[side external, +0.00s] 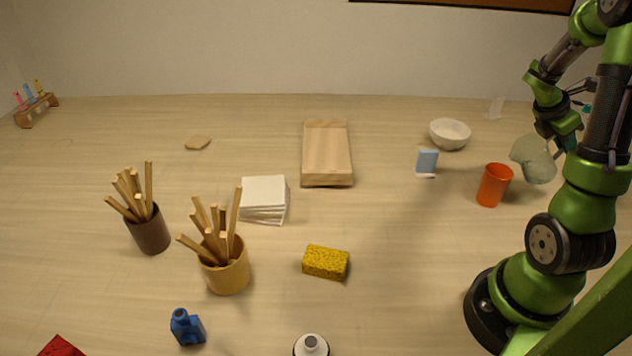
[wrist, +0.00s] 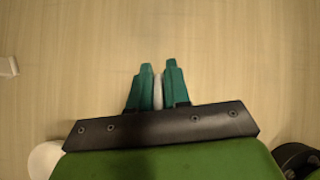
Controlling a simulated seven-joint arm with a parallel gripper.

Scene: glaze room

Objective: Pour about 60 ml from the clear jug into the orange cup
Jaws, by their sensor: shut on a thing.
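The orange cup (side external: 493,186) stands upright on the table at the right of the side view. The clear jug (side external: 534,158), a greyish see-through vessel, is just right of the cup and looks tilted. My gripper (side external: 563,142) is at the jug's right side, partly hidden by my arm. In the wrist view my gripper's teal fingers (wrist: 158,72) are close together with a thin pale strip between them, likely part of the jug. The jug's liquid level and any contents of the cup cannot be made out.
A white bowl (side external: 450,133) and a blue-and-white block (side external: 427,162) stand left of the cup. A yellow sponge (side external: 326,262), white cloths (side external: 264,198), a wooden board (side external: 326,155) and stick pots (side external: 228,272) lie farther left. Table between sponge and cup is clear.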

